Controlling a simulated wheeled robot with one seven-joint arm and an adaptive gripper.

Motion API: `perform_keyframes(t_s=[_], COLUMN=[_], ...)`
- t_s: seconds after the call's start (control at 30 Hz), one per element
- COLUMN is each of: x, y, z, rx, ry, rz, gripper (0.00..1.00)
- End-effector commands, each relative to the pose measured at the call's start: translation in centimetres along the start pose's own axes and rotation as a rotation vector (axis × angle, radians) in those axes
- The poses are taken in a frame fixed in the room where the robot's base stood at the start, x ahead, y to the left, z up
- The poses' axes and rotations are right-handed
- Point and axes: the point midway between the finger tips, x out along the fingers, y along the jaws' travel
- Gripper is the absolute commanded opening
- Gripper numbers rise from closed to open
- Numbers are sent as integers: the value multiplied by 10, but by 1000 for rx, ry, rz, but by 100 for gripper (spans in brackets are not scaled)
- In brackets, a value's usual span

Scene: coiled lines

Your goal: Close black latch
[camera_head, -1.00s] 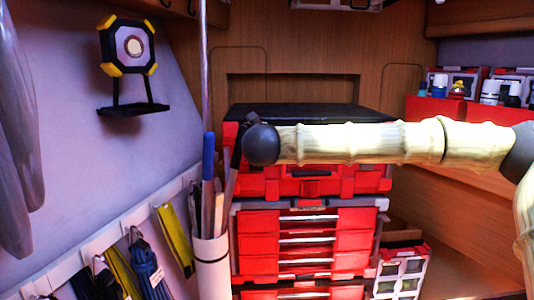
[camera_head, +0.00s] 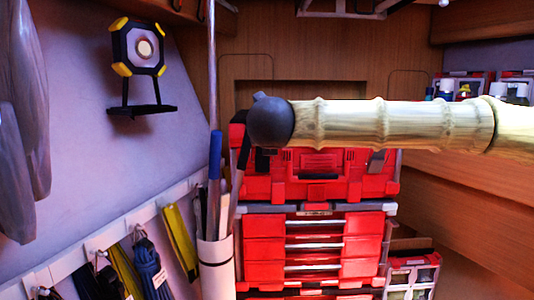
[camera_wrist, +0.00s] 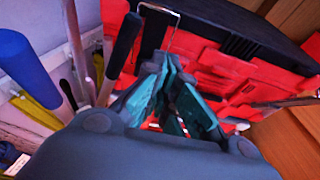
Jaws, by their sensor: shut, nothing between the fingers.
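A red toolbox (camera_head: 318,186) tops the red drawer stack in the head view, with its black lid hidden behind my arm. The lid (camera_wrist: 236,28) shows in the wrist view, above the red front (camera_wrist: 225,72). Dark catch-like parts show on the toolbox front, but I cannot tell which is the black latch or whether it is closed. My gripper (camera_wrist: 176,72) has teal fingers close together in front of the red front, with nothing seen between them. I cannot tell whether they touch the box. In the head view my gripper is hidden behind my arm.
A white tube (camera_head: 215,262) with blue- and dark-handled tools stands left of the drawers (camera_head: 315,245). A blue handle (camera_wrist: 30,65) is close at left in the wrist view. Ropes (camera_head: 150,265) hang on wall hooks. A lamp (camera_head: 143,47) is on the left wall.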

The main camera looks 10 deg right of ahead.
Motion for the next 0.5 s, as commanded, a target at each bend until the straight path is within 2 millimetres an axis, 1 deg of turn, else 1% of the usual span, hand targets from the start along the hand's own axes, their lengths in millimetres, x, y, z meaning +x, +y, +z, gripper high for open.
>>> perform_keyframes(t_s=[0.03,0.2,0.33,0.5], x=[-6,-21,-27,-28], y=[1,2,3,3], z=[2,11,14,16], rx=[0,0,-1,-1], ry=[-4,-2,-1,0], rz=[1,2,2,3], gripper=[0,0,0,0])
